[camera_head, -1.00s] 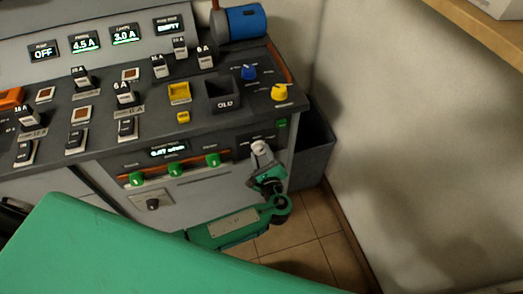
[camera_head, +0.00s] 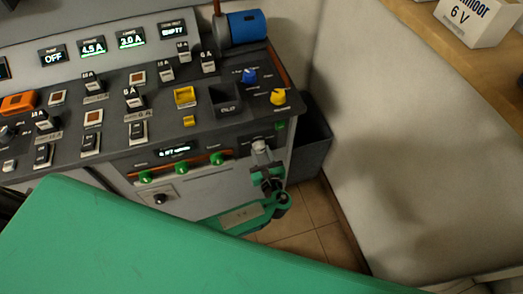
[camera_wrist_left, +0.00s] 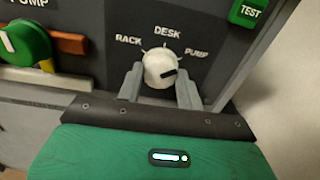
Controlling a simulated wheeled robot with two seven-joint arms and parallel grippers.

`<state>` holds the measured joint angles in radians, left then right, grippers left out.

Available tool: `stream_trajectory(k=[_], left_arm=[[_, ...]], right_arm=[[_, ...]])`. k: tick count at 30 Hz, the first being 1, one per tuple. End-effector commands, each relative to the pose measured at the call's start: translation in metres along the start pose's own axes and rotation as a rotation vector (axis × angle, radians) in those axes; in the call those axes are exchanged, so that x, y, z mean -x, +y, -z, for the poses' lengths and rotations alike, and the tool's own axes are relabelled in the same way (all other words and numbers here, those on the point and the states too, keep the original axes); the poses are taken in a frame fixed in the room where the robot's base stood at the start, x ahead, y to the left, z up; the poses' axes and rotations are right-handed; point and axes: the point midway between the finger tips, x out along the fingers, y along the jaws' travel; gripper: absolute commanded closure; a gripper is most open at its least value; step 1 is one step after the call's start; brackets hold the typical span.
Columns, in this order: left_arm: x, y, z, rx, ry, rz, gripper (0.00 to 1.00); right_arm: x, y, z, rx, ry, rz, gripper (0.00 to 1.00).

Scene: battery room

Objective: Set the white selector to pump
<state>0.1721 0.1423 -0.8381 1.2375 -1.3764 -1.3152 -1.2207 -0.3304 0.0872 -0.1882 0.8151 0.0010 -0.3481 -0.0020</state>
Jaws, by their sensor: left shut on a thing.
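The white selector (camera_wrist_left: 160,66) is a round knob on the dark front panel, with the labels RACK, DESK and PUMP around it in the left wrist view. Its dark pointer mark points right and slightly up, toward the PUMP side. My left gripper (camera_wrist_left: 160,86) is shut on the knob, one grey finger on each side of it. In the head view my left gripper (camera_head: 263,156) is at the right end of the console's front face, where it largely hides the selector. My right gripper is not in view.
A green TEST button (camera_wrist_left: 248,12) is up and right of the selector. A green knob (camera_wrist_left: 22,42) with an orange bar is at left. The console top holds several switches, a blue knob (camera_head: 249,76) and a yellow knob (camera_head: 278,97). A wall stands close at right.

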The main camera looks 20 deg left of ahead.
Motion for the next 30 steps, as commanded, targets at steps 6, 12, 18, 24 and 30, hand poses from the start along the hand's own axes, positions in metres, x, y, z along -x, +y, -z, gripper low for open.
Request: stream_trajectory(k=[6,12,18,24,30], left_arm=[[0.001,0.0,-0.001,-0.083,0.005,-0.003,0.86],[0.001,0.0,0.001,-0.114,0.006,-0.004,0.86],[0.0,0.0,0.001,-0.119,0.005,-0.004,0.86],[0.0,0.0,0.001,-0.119,0.005,-0.004,0.86],[0.0,0.0,0.001,-0.117,0.004,-0.005,0.42]], right_arm=[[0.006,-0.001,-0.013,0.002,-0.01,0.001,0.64],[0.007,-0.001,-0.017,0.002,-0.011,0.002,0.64],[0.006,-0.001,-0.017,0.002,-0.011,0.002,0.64],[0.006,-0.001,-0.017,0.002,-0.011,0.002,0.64],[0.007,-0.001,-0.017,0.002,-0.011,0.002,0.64]])
